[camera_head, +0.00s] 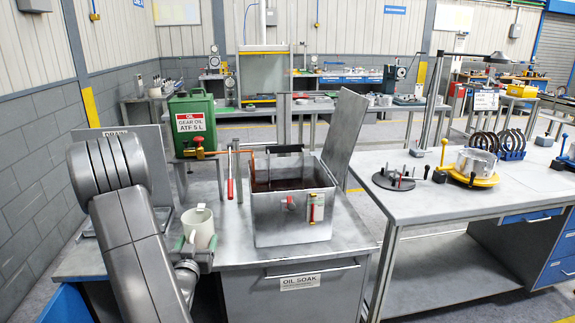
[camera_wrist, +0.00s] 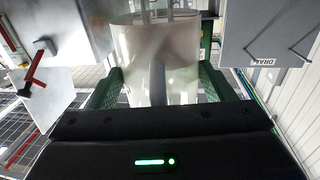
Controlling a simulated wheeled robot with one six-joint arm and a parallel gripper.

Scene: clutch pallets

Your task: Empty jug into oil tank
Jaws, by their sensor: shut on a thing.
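A cream-white jug (camera_head: 203,230) stands upright just left of the oil tank, above or at the bench top; I cannot tell whether it touches. My gripper (camera_head: 190,245) is shut on the jug from the near left. In the wrist view, the green fingers of my gripper (camera_wrist: 160,90) lie on either side of the jug (camera_wrist: 135,50). What is inside the jug is hidden. The oil tank (camera_head: 270,229) is an open-topped grey metal box with dark brown liquid inside and its lid (camera_head: 344,125) raised on the right. A black handle shows above its back rim.
A green gear-oil can (camera_head: 193,113) with a brass tap stands on a stand behind the jug. A red-handled lever (camera_head: 230,188) hangs beside the tank. A drain panel (camera_head: 118,150) is at left. The right bench (camera_head: 440,212) holds clutch parts.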

